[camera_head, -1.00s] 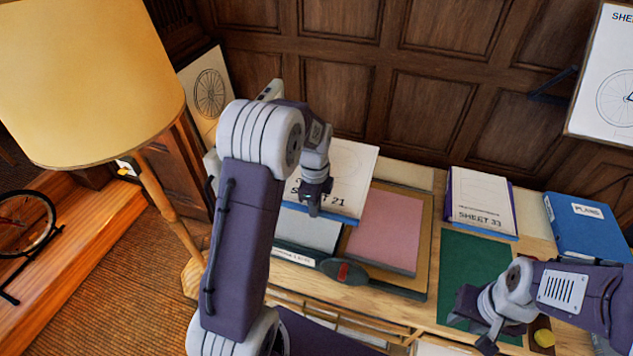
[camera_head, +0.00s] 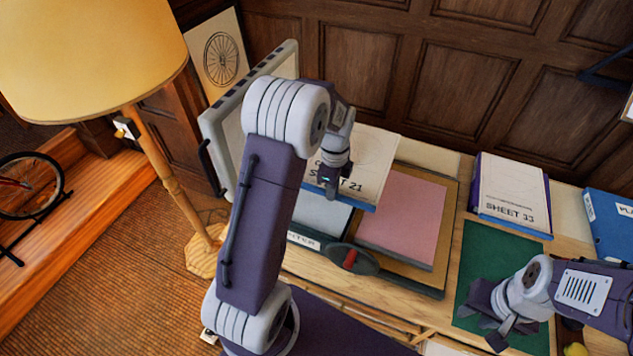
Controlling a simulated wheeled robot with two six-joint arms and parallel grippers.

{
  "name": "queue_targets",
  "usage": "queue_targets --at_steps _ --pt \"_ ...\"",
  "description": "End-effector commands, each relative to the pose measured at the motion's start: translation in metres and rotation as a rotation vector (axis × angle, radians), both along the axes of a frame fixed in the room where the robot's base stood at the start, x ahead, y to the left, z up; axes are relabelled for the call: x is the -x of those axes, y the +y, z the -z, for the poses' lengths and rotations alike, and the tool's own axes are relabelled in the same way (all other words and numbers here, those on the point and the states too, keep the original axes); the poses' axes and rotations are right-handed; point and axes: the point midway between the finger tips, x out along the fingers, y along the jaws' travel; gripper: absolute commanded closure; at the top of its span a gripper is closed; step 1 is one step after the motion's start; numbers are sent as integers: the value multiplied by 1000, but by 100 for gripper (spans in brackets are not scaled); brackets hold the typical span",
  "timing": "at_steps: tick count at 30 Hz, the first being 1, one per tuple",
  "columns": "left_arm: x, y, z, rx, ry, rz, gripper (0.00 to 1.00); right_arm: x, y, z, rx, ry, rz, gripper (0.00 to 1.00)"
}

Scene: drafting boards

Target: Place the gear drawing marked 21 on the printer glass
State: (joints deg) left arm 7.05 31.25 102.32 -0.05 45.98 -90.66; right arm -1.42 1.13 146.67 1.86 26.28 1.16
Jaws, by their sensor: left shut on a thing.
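My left gripper (camera_head: 328,188) is shut on the drawing marked SHEET 21 (camera_head: 374,168), a white sheet with a blue front edge. The gripper covers part of the sheet and its marking. The printer glass (camera_head: 322,216) is a pale blue-grey panel below and in front of the sheet, partly hidden by my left arm and the sheet. The printer's raised lid (camera_head: 217,132) stands behind my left arm. The sheet appears above the back of the printer; the exact gap is unclear. My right gripper (camera_head: 494,320) looks open and empty over the green mat (camera_head: 480,257).
A pink pad (camera_head: 405,220) lies on a brown board (camera_head: 441,215) right of the printer. A dark oval item (camera_head: 365,264) with a red mark lies at the front. The SHEET 33 stack (camera_head: 512,192) and a blue binder (camera_head: 612,228) stand right. A lamp (camera_head: 165,185) stands left.

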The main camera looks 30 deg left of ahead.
Motion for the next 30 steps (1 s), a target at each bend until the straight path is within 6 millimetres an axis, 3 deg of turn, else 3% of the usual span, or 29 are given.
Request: queue_targets --at_steps 5,7,18,26,30 --pt "0 2 4 0 0 -2 100 0 0 2 0 0 0 68" --pt "3 12 8 0 1 -4 100 0 0 0 0 -1 0 68" --pt "26 102 64 1 2 -5 100 0 0 -13 0 0 0 68" --pt "29 114 75 0 0 1 100 0 0 -14 0 0 0 68" --pt "29 113 99 1 3 1 100 0 0 -20 0 0 0 68"
